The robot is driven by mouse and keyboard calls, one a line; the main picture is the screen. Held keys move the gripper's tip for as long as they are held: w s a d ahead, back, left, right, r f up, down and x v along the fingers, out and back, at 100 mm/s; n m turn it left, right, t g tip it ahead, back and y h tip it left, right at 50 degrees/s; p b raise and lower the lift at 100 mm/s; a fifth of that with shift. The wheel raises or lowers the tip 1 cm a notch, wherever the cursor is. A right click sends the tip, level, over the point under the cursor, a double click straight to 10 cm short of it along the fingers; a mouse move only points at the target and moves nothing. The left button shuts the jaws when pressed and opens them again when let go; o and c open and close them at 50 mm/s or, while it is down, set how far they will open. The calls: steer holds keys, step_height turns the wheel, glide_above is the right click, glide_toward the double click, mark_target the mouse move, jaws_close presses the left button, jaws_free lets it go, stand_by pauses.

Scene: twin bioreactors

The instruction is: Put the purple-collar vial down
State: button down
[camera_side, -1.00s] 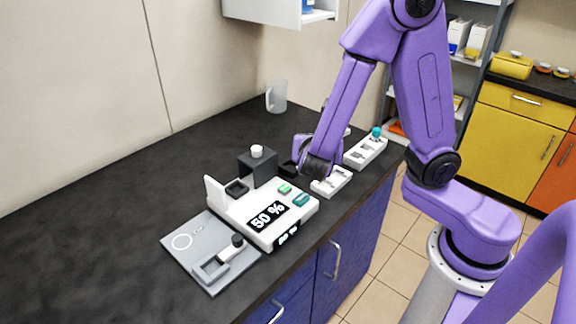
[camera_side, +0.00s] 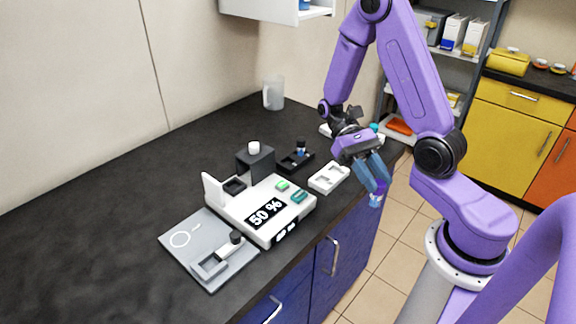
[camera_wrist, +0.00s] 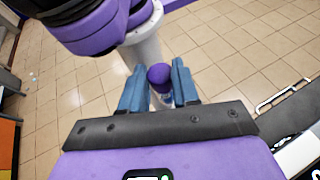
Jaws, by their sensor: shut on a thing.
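My gripper (camera_side: 371,174) is tilted, its blue fingers pointing down and to the right, past the front edge of the counter. It is shut on the purple-collar vial (camera_side: 376,199), whose lower end hangs below the fingertips, clear of any surface. In the wrist view the vial's round purple top (camera_wrist: 159,75) shows between the two blue fingers of my gripper (camera_wrist: 159,88); part of its clear body shows below.
A white tray with recesses (camera_side: 328,178) and a black tray holding a dark-capped vial (camera_side: 301,148) lie left of my gripper. A white device reading 50 % (camera_side: 240,215) and a grey plate (camera_side: 190,262) stand nearer. A teal-capped vial (camera_side: 374,127) is partly hidden behind my gripper.

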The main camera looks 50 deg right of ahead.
steer(key=w+a+m+t+y, duration=0.1)
steer(key=w+m+t+y, duration=0.2)
steer(key=m+t+y, duration=0.45)
steer(key=m+t, duration=1)
steer(key=m, duration=0.1)
glide_above(295, 160)
step_height(295, 160, down, 6)
steer(key=shift+w+a+f+n, duration=0.15)
steer(key=shift+w+f, duration=0.05)
steer(key=shift+f, duration=0.65)
steer(key=shift+w+a+f+n, duration=0.1)
steer(key=shift+w+f, duration=0.05)
steer(key=shift+f, duration=0.7)
steer(key=shift+f, duration=0.1)
steer(key=c, duration=0.8)
jaws_free()
